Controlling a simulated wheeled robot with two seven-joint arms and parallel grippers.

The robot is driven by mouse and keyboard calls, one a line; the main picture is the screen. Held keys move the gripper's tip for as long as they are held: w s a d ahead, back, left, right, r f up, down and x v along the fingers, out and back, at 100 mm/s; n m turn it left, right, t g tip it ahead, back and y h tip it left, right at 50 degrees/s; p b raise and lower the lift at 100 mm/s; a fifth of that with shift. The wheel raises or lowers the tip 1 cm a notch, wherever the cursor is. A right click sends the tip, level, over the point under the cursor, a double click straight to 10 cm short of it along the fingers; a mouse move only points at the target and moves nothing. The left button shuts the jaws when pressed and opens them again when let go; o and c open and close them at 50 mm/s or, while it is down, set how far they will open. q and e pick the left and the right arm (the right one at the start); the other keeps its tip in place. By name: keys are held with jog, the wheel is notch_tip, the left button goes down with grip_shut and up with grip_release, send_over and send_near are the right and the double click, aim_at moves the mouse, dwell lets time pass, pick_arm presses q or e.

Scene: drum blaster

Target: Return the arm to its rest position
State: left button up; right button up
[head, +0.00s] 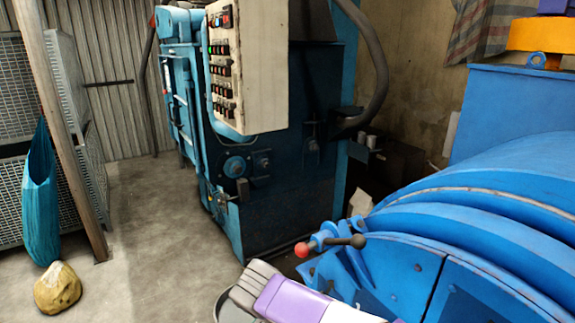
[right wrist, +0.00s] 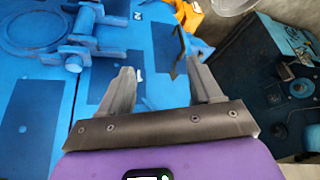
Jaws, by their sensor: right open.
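My right arm shows at the bottom of the head view, with its purple housing and grey gripper (head: 256,280) low in front of the blue drum machine (head: 510,230). In the right wrist view, the same gripper (right wrist: 162,85) has its two grey fingers spread apart with nothing between them. Blue surfaces with darker panels lie beyond the fingers there. I cannot tell from these views whether the fingers touch anything. My left gripper is not in view.
A dark machine with a control panel (head: 222,65) stands at the centre back. A red-knobbed lever (head: 302,249) on the drum machine is close to my right gripper. A teal bag (head: 40,200) and a yellowish sack (head: 58,289) are at left. Bare concrete floor (head: 150,220) lies between.

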jog(key=s+d+f+n+g+y, duration=0.2)
jog(key=f, duration=1.1)
jog(key=s+d+f+n+g+y, duration=0.1)
jog(key=s+f+n+g+y, duration=0.15)
jog(key=f, duration=1.05)
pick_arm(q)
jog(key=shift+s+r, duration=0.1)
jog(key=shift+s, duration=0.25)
pick_arm(e)
jog(key=s+d+f+y, duration=0.1)
jog(key=s+d+f, duration=0.2)
jog(key=s+f, duration=0.4)
jog(key=s+d+f+y, duration=0.1)
jog(key=s+d+f, duration=0.2)
jog(key=s+f, duration=0.4)
jog(key=shift+s+d+f+t, duration=0.2)
jog(key=shift+f+t, duration=0.15)
jog(key=shift+f, duration=0.15)
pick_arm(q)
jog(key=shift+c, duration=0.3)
pick_arm(e)
jog(key=shift+w+m, duration=0.1)
jog(key=shift+m, duration=0.15)
jog(key=shift+c, duration=0.3)
